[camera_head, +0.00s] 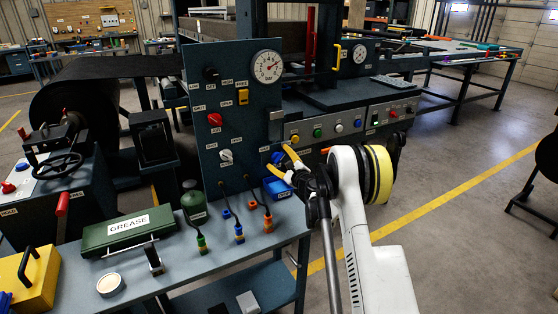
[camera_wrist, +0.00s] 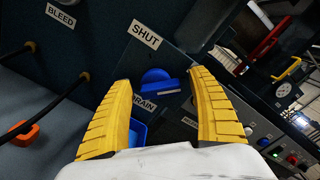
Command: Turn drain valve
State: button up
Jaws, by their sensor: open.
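The drain valve is a blue round knob with a bar handle (camera_wrist: 158,84) on a dark panel, between a "SHUT" label above and a partly hidden "DRAIN" label below. In the wrist view its bar lies roughly across the picture. In the head view the knob (camera_head: 277,157) shows small beside my gripper. My gripper (camera_head: 284,162) has yellow ribbed fingers, spread apart and empty. In the wrist view the fingers (camera_wrist: 163,77) stand left and right of the knob, with visible gaps; I cannot tell how far in front of it they are.
A blue bin (camera_head: 277,189) sits just below my gripper, at the bench's right edge. Cables with orange, blue and green connectors (camera_head: 238,233) stand on the bench. A button panel (camera_head: 345,124) is to the right. A white knob (camera_head: 226,156) and gauge (camera_head: 267,67) share the upright panel.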

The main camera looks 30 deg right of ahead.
jog(key=c, duration=1.2)
jog(key=shift+n, duration=0.3)
jog(key=n, duration=0.4)
jog(key=shift+a, duration=0.2)
jog(key=n, duration=0.4)
jog(key=shift+a+f+n, duration=0.1)
jog(key=shift+a+n, duration=0.05)
jog(key=shift+n, duration=0.25)
jog(key=n, duration=0.4)
jog(key=shift+a+f+n, duration=0.1)
jog(key=shift+f+n, duration=0.05)
jog(key=shift+n, duration=0.15)
jog(key=shift+f+n, duration=0.15)
jog(key=shift+n, duration=1.75)
